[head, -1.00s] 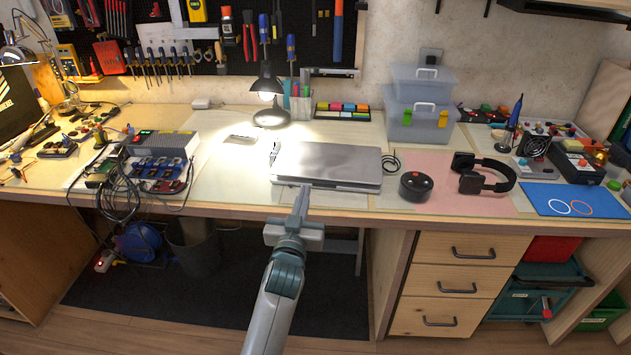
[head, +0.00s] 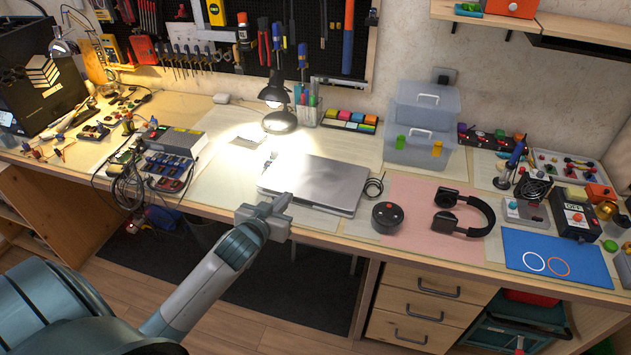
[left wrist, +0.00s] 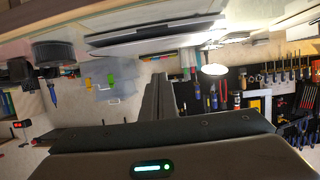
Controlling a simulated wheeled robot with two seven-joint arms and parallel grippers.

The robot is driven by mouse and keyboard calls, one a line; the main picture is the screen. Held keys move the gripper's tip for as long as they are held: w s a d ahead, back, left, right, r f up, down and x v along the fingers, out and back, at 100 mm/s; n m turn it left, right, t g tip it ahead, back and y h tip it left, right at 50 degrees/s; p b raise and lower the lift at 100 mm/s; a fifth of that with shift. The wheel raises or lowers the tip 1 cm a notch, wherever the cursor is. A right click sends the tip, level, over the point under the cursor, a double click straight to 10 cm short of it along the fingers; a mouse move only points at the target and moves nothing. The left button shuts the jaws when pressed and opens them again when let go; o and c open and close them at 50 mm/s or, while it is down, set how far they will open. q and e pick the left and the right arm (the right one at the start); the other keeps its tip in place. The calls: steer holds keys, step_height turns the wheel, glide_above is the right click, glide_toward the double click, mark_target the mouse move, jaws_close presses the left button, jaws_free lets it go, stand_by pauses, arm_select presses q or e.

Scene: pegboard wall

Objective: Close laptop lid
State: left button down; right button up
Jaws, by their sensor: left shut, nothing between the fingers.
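The laptop (head: 318,183) lies on the workbench near its front edge, with its silver lid lying flat or nearly flat over the base. A thin dark gap shows along its front side. In the left wrist view the laptop (left wrist: 150,38) appears edge-on near the top, the picture being upside down. My left gripper (head: 281,203) is shut and empty, just in front of the laptop's front left edge; I cannot tell whether it touches. Its shut fingers also show in the left wrist view (left wrist: 158,98). My right gripper is not in view.
A lit desk lamp (head: 279,115) stands behind the laptop. A black round device (head: 387,217) and headphones (head: 464,212) lie to the right, on and beside a pink mat (head: 420,190). Electronics and cables (head: 160,165) fill the left. Clear plastic boxes (head: 420,125) stand at the back.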

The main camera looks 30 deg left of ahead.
arm_select(q)
steer(key=shift+w+a+r, duration=0.1)
steer(key=shift+a+r, duration=0.1)
steer(key=shift+r, duration=0.1)
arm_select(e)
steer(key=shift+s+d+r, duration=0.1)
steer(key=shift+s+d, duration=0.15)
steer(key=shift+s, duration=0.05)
